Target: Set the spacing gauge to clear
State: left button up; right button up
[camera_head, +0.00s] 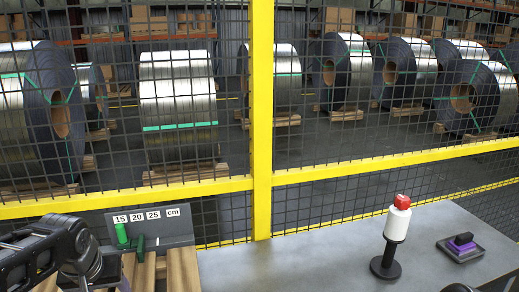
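The spacing gauge (150,228) is a grey panel at the lower left, with white labels reading 15, 20, 25 and cm along its top. A bright green peg-like piece (121,234) stands upright in front of it, below the 15. A darker green piece (140,245) sits just to its right, lower down. My black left arm comes in from the lower left. Its end (98,272) is left of and nearer than the gauge, and its fingers cannot be made out clearly. My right gripper is not clearly in view.
Wooden slats (182,268) lie below the gauge. A grey table (300,268) extends right, mostly bare. On it stand a white, red-topped cylinder (397,222) on a black stand and a purple block (461,242) on a dark tray. A yellow-framed mesh fence (262,120) stands behind, with steel coils beyond.

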aim_at(124, 242)
jog(key=k, duration=0.9)
